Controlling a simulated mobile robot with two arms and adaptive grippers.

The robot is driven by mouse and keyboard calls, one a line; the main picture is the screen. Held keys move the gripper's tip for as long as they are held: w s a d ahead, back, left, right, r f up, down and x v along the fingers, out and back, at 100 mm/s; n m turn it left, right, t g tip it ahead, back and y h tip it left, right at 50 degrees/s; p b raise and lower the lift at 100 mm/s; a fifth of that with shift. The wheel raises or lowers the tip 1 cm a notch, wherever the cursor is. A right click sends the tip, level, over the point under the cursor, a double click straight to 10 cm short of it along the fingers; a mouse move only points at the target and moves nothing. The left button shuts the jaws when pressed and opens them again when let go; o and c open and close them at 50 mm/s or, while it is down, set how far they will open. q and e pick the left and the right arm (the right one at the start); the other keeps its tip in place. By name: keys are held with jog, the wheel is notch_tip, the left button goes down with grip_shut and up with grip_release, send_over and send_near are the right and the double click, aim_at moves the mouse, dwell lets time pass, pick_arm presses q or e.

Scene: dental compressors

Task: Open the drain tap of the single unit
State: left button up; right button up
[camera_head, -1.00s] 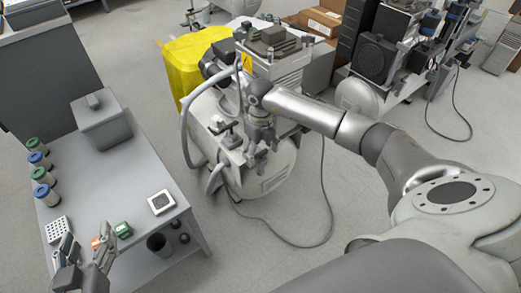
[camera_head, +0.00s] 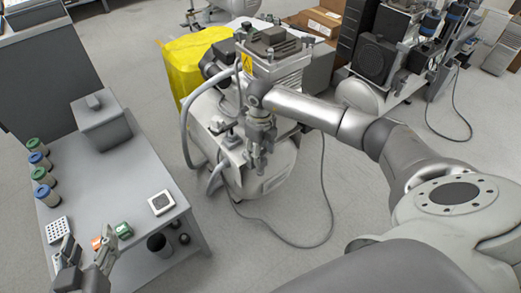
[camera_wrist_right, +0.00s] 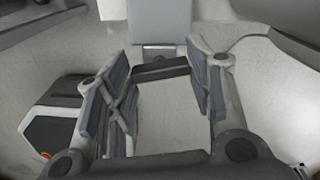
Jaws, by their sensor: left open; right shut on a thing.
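The single unit (camera_head: 278,178) is a light grey compressor with a rounded tank, standing on the floor at the middle of the head view. My right gripper (camera_head: 260,166) points down in front of its tank. In the right wrist view its two padded fingers (camera_wrist_right: 160,88) stand apart with a dark bar (camera_wrist_right: 160,70) between them. The bar seems to be the drain tap's handle; the rest of the tap cannot be made out. My left gripper (camera_head: 86,250) is open and empty over the near end of the grey table.
The grey table (camera_head: 150,183) at the left bears a grey box (camera_head: 100,122), several capped jars and small items. A yellow-covered thing (camera_head: 190,60) stands behind the unit. Another compressor (camera_head: 375,65) is at the back right. A cable (camera_head: 322,205) lies on the floor.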

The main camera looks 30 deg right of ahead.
jog(key=n, duration=0.4)
jog(key=shift+n, duration=0.3)
jog(key=n, duration=0.2)
jog(key=shift+n, duration=0.4)
jog(key=n, duration=0.3)
jog(key=shift+n, duration=0.3)
pick_arm(q)
jog(key=shift+w+d+r+t+h+b, duration=0.2)
jog(key=shift+r+t, duration=0.15)
jog(key=shift+r, duration=0.25)
jog(key=shift+w+d+r+t+h+b, duration=0.1)
jog(key=shift+w+r+t, duration=0.05)
jog(key=shift+r+t, duration=0.35)
jog(key=shift+w+d+r+t+h+b, duration=0.15)
jog(key=shift+w+r+t, duration=0.1)
jog(key=shift+r, duration=0.4)
pick_arm(e)
jog(key=shift+n, duration=2.3)
pick_arm(q)
jog(key=shift+r, duration=0.15)
pick_arm(e)
jog(key=o, duration=1)
pick_arm(q)
jog(key=shift+a, duration=0.1)
pick_arm(e)
jog(key=shift+r, duration=0.1)
